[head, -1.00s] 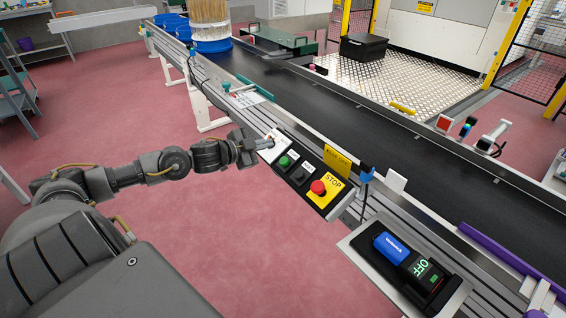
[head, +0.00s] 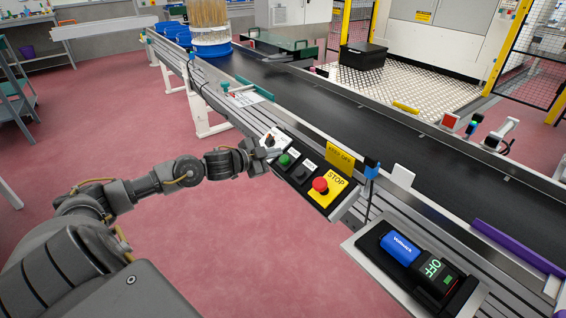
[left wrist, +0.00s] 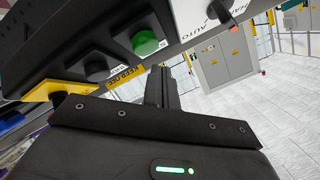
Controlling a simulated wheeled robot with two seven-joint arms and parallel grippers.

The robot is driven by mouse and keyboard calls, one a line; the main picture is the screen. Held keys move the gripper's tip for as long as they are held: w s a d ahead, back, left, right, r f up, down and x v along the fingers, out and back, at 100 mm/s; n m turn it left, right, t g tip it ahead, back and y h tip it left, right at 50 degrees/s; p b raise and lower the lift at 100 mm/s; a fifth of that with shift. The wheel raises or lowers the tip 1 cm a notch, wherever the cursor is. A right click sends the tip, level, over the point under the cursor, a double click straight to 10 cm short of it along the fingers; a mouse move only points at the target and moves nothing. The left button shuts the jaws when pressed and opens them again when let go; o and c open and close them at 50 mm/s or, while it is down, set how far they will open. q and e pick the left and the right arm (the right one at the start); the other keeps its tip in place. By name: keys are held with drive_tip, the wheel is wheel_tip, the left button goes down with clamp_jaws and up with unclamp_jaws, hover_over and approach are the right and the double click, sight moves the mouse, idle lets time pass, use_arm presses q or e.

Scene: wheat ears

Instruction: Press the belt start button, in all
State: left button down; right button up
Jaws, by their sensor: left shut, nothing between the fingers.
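The control panel on the belt's near side carries a green button (head: 286,160), a black button (head: 301,174) and a red STOP button (head: 321,184) on yellow. A selector switch on a white plate is at its far end. My left gripper (head: 273,154) is shut and empty, just left of the green button. In the left wrist view the shut fingers (left wrist: 161,86) point toward the panel, below the green button (left wrist: 145,42); contact cannot be made out. The selector (left wrist: 218,11) and black button (left wrist: 96,68) also show there. My right gripper is not in view.
The dark belt (head: 370,115) runs diagonally behind the panel. A drive box (head: 415,262) reading OFF sits at the near right. Blue tubs, one holding wheat ears (head: 209,14), stand at the belt's far end. The red floor on the left is mostly clear.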

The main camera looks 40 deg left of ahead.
use_arm(q)
drive_tip(key=shift+w+d+f, duration=0.1)
drive_tip(key=shift+w+f, duration=0.1)
drive_tip(key=shift+f, duration=0.15)
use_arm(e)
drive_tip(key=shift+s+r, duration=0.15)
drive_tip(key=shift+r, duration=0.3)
use_arm(q)
drive_tip(key=shift+f, duration=0.15)
idle(1.4)
drive_tip(key=shift+w+f, duration=0.15)
drive_tip(key=shift+f, duration=0.05)
